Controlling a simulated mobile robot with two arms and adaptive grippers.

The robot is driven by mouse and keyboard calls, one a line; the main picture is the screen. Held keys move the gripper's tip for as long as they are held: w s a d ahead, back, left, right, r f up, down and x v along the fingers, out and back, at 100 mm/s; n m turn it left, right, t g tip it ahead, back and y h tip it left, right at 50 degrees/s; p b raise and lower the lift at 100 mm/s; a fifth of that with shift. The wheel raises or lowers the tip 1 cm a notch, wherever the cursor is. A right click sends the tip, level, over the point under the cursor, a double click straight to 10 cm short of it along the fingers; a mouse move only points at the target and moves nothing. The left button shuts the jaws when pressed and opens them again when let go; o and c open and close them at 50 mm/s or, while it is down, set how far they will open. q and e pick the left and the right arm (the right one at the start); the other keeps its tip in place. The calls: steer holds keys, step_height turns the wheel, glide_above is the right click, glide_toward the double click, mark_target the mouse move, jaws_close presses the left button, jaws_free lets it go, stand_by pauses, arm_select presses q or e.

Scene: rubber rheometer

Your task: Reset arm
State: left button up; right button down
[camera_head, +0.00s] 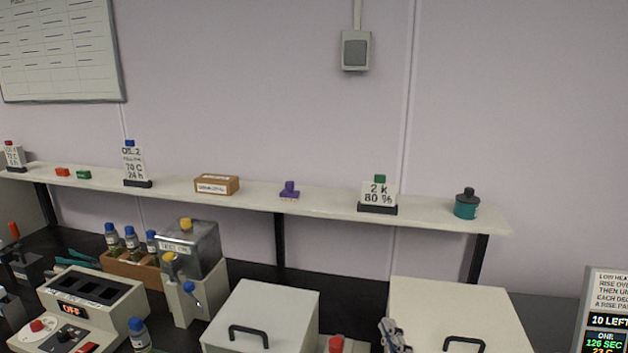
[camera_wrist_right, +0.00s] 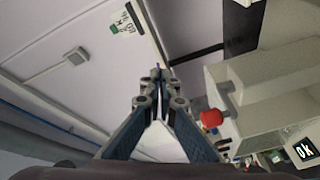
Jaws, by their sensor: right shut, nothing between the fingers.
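My right gripper (camera_head: 393,338) shows at the bottom edge of the head view, between two pale boxes with black handles. In the right wrist view its two fingers (camera_wrist_right: 160,76) meet at the tips, shut with nothing between them. It hangs clear of the shelf and the things on it. My left gripper is not in the head view.
A white shelf (camera_head: 330,203) along the wall holds a wooden box (camera_head: 216,185), a purple piece (camera_head: 289,190), a sign (camera_head: 378,193) and a teal bottle (camera_head: 466,204). Pale boxes (camera_head: 262,315) (camera_head: 455,305) flank the gripper. A display panel (camera_head: 606,310) stands at right.

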steer(key=s+d+f+m+g+h, duration=0.35)
steer(key=s+d+f+m, duration=0.2)
steer(key=f, duration=0.45)
steer(key=s+f+m+g+y, duration=0.1)
steer(key=s+f+m+g, duration=0.45)
steer(key=s, duration=0.65)
steer(key=s+f+m+g, duration=0.2)
steer(key=s+f+g, duration=0.4)
steer(key=s+f, duration=0.4)
steer(key=s+f+g+b, duration=0.1)
steer(key=s+f, duration=0.1)
steer(key=f, duration=1.2)
steer(key=s+f, duration=0.2)
steer(key=f, duration=1.1)
steer(key=s+d+f, duration=0.1)
steer(key=s+f, duration=0.7)
steer(key=s+d+f+g+b, duration=0.1)
steer(key=s+d+f, duration=0.1)
steer(key=s+f, duration=0.6)
steer(key=shift+s+d+n, duration=0.2)
steer(key=shift+d+n, duration=0.1)
steer(key=shift+f, duration=0.1)
